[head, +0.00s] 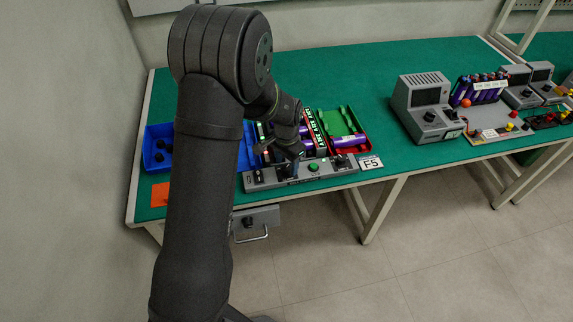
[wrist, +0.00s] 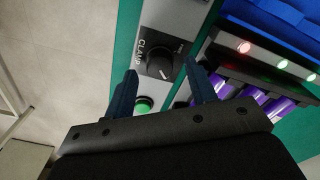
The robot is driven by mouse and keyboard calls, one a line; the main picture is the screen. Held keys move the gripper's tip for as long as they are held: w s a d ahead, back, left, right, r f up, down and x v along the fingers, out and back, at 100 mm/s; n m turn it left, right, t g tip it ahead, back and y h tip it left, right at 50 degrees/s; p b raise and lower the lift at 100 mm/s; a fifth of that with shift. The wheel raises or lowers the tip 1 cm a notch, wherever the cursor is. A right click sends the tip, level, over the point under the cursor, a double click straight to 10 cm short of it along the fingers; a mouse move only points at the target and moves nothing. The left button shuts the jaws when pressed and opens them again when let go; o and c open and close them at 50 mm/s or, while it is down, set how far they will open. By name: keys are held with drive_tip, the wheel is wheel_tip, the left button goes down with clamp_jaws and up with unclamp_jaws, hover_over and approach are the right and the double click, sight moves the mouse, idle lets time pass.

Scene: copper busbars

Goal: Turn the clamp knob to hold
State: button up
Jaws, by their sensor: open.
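The clamp knob (wrist: 158,62) is a round black knob on a dark plate marked CLAMP, in the wrist view. A short white mark on it points toward the lower right; the small lettering by it is too blurred to read. The plate sits on the grey control panel (head: 325,174) at the table's front edge. My gripper (wrist: 160,68) is open, its dark blue fingers on either side of the knob in the picture. I cannot tell whether they touch it. In the head view my gripper (head: 293,154) is low over the panel and hides the knob.
A green button (wrist: 143,104) is close to the knob. Behind the panel are a blue bin (head: 149,150), a rack with purple cells (wrist: 250,95) and lit lamps, and a red tray (head: 366,145). Grey machines (head: 427,105) stand right. The table between is clear.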

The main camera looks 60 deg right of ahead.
sight(286, 167)
wheel_tip(286, 167, up, 16)
idle(0.3)
drive_tip(key=shift+f, duration=0.1)
wheel_tip(286, 167, down, 17)
drive_tip(key=shift+f, duration=0.15)
idle(0.6)
